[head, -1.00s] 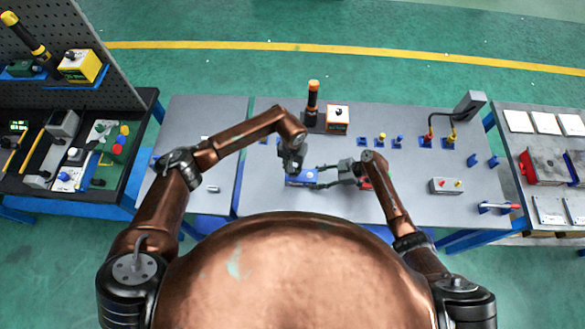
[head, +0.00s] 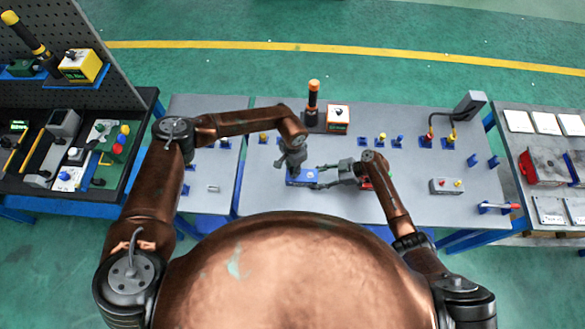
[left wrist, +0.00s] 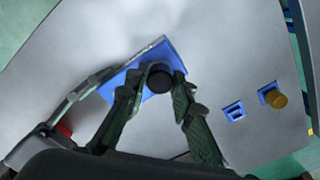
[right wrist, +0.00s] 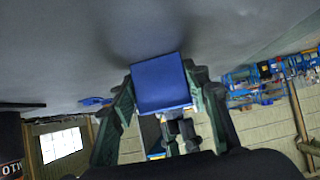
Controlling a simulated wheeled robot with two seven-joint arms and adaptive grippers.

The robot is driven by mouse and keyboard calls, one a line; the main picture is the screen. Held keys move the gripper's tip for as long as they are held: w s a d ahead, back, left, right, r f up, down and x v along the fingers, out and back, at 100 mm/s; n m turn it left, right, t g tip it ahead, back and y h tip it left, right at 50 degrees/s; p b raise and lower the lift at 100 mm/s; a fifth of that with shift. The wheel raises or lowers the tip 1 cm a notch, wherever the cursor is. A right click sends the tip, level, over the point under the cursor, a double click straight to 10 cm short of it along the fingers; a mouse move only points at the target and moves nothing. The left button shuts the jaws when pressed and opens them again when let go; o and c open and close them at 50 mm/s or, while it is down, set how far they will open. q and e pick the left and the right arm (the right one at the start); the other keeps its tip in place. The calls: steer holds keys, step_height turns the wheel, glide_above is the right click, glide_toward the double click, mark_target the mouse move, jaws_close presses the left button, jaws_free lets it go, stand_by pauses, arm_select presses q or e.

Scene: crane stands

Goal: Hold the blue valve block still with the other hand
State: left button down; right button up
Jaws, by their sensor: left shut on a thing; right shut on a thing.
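The blue valve block (head: 300,177) sits on the grey table in front of me. It fills the middle of the right wrist view (right wrist: 160,84) and is partly covered in the left wrist view (left wrist: 118,80). My right gripper (head: 318,177) is shut on its right end, one finger on each side. My left gripper (head: 281,165) is over the block's left part. In the left wrist view its fingers are shut on a round black knob (left wrist: 160,78) over the block. I cannot tell whether the knob is seated on the block or just above it.
Blue holders with coloured pegs (head: 382,138) are to the right, and a grey box with knobs (head: 446,186) is at the right front. A red thing (head: 366,183) lies under my right wrist.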

arm_select(q)
steer(key=shift+d, duration=0.1)
stand_by(0.3)
steer(key=c, duration=1.6)
jaws_free()
steer(key=shift+a, duration=0.2)
steer(key=shift+c, duration=0.7)
steer(key=n, duration=1.1)
steer(key=shift+n, duration=0.4)
steer(key=n, duration=0.6)
steer(key=shift+n, duration=0.3)
steer(key=n, duration=0.7)
steer(key=shift+d, duration=0.1)
